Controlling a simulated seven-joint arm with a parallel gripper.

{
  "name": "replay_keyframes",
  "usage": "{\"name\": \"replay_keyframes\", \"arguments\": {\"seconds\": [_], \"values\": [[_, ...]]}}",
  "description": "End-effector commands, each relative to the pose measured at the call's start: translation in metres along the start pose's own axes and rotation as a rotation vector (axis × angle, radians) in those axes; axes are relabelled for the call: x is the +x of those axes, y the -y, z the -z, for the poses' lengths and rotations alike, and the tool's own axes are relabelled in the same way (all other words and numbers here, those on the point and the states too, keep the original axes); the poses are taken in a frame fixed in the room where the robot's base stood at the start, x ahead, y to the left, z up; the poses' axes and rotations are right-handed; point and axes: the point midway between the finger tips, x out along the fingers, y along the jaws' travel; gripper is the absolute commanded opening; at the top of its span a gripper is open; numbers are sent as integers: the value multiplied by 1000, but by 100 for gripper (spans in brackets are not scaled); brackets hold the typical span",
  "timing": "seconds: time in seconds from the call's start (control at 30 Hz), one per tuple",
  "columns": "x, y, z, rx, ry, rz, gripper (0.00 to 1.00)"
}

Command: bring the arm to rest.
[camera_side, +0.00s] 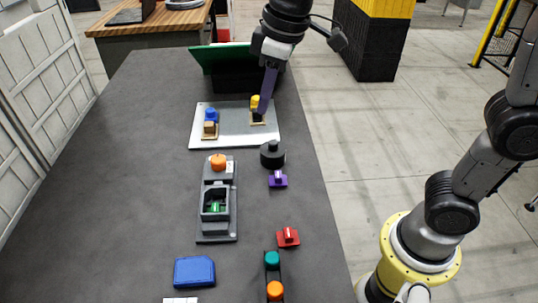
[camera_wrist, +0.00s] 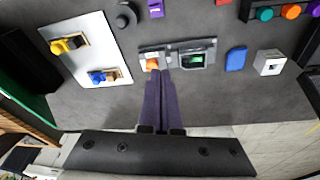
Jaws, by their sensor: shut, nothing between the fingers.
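My gripper (camera_side: 264,107) has two long purple fingers pointing down, shut together with nothing between them. In the side view its tips overlap the pallet plate beside the yellow-topped piece (camera_side: 255,101). In the wrist view the shut fingers (camera_wrist: 162,76) stand apart from that piece (camera_wrist: 67,46), and their tips appear in front of the grey fixture's orange knob (camera_wrist: 152,64). The exact height over the table cannot be told. The white plate (camera_side: 234,134) also carries a blue-topped piece (camera_side: 211,114).
A grey fixture (camera_side: 217,238) holds a green piece (camera_side: 214,207). A black knob (camera_side: 272,154), a purple block (camera_side: 278,180), a red block (camera_side: 288,237), a blue box (camera_side: 194,271) and a rack with a teal knob (camera_side: 272,258) stand nearby. The table's left side is clear.

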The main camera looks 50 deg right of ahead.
Motion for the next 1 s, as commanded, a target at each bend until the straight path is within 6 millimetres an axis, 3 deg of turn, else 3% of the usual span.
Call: {"name": "replay_keyframes", "arguments": {"seconds": [0.1,0.2,0.33,0.5,0.7,1.0], "values": [[-28,-21,-50,113,-75,-40,0],[-39,-29,-92,203,-131,-73,0],[-39,-30,-147,318,-194,-116,0],[-18,-20,-200,429,-246,-149,0],[8,-12,-220,475,-230,-140,0],[8,-13,-217,492,-244,-141,0]]}}
